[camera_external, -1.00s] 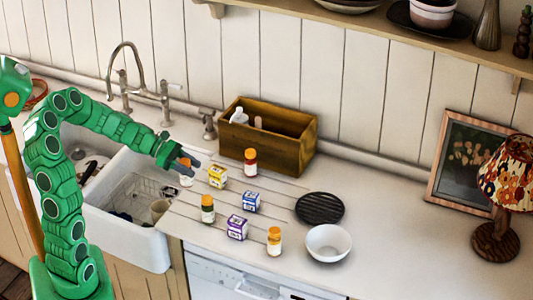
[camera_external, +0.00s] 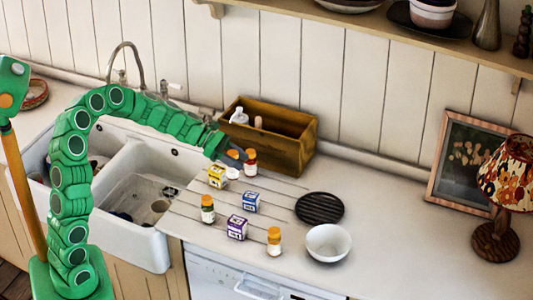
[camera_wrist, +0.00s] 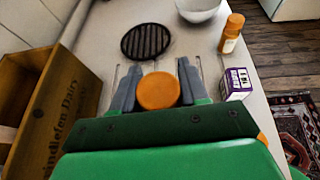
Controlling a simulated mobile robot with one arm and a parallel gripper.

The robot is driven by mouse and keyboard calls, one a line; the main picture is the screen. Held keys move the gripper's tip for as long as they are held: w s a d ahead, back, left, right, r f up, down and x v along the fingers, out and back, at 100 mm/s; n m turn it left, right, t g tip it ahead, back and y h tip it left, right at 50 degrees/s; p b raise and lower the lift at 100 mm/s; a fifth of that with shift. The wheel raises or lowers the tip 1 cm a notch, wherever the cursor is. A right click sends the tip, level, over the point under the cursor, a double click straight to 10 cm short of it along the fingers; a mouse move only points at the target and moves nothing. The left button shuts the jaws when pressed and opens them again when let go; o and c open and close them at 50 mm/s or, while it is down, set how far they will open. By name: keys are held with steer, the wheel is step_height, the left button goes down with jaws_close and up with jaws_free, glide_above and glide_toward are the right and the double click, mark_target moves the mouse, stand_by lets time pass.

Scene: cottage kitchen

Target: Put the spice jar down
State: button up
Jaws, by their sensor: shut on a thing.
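My gripper (camera_external: 236,157) is shut on a spice jar (camera_external: 233,172) with an orange lid and a pale body, over the grooved drainboard between the sink and the wooden crate. In the wrist view the round orange lid (camera_wrist: 158,91) sits between the two grey fingers; the jar's body is hidden below it. I cannot tell whether its base touches the counter. A similar jar with a red-orange lid (camera_external: 250,162) stands close to its right, by the crate.
A yellow box (camera_external: 217,177), blue box (camera_external: 251,202), purple box (camera_external: 237,228), green jar (camera_external: 207,210) and orange-lidded jar (camera_external: 274,242) stand nearby. The crate (camera_external: 290,152) is behind. A black trivet (camera_external: 320,208) and white bowl (camera_external: 328,244) lie right. Counter right of the bowl is clear.

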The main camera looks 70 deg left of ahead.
steer(key=w+d+r+m, duration=0.1)
steer(key=w+d+r, duration=0.3)
steer(key=w+d, duration=1)
steer(key=shift+g+h, duration=0.3)
steer(key=shift+h, duration=0.1)
steer(key=shift+w+a+f, duration=0.15)
steer(key=shift+w+f, duration=3.2)
steer(key=shift+w, duration=0.25)
steer(key=shift+w+a+f, duration=0.15)
steer(key=shift+w+f, duration=3.15)
steer(key=shift+w, duration=0.25)
steer(key=shift+f, duration=0.1)
steer(key=o, duration=1.2)
